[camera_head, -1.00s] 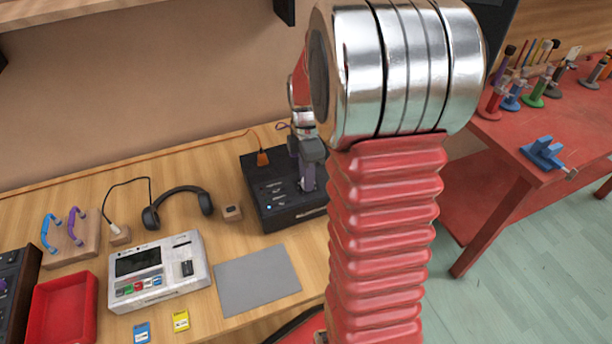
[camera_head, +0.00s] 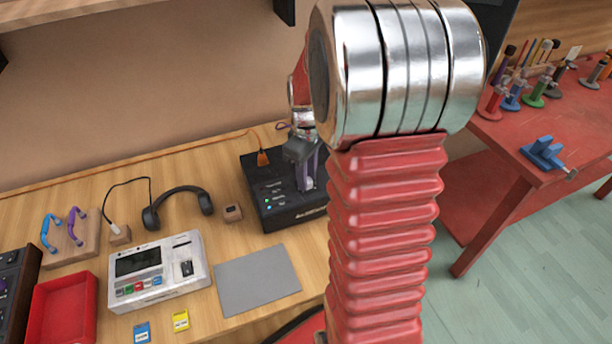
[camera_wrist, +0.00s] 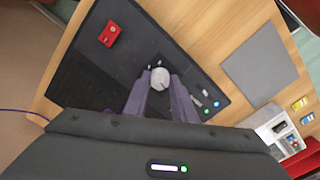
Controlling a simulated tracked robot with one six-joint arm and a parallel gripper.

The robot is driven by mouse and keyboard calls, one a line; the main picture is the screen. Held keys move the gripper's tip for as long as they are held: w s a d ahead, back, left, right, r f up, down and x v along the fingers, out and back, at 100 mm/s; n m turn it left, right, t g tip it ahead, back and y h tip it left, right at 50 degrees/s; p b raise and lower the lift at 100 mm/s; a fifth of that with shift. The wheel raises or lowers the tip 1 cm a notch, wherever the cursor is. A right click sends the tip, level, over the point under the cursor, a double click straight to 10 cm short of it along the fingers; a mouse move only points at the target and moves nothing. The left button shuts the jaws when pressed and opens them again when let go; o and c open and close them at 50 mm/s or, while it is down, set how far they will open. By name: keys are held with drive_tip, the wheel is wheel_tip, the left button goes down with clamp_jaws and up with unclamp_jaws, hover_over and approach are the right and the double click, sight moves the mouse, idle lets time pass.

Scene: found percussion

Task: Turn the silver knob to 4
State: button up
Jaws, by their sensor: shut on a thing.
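The silver knob (camera_wrist: 160,77) sits on top of the black box (camera_head: 259,190), with small marks around it. In the wrist view it shows between the tips of my purple gripper fingers. My gripper (camera_wrist: 160,84) is shut on the knob from above. In the head view my gripper (camera_head: 308,180) stands over the right part of the box, and my arm hides the box's right end. The number the knob points to is too small to read. Small lit lights (camera_wrist: 211,106) show on the box beside the knob.
A red block-like part (camera_wrist: 109,33) is on the box's far end in the wrist view. A grey mat (camera_head: 258,280), a white device (camera_head: 158,272), headphones (camera_head: 178,207) and a red tray (camera_head: 64,310) lie on the wooden bench to the left.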

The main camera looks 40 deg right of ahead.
drive_tip(key=m, duration=0.7)
drive_tip(key=shift+w, duration=0.1)
drive_tip(key=m, duration=0.6)
drive_tip(key=shift+r+m, duration=0.1)
drive_tip(key=shift+m, duration=0.3)
drive_tip(key=m, duration=1.1)
drive_tip(key=o, duration=1)
drive_tip(key=shift+o, duration=0.2)
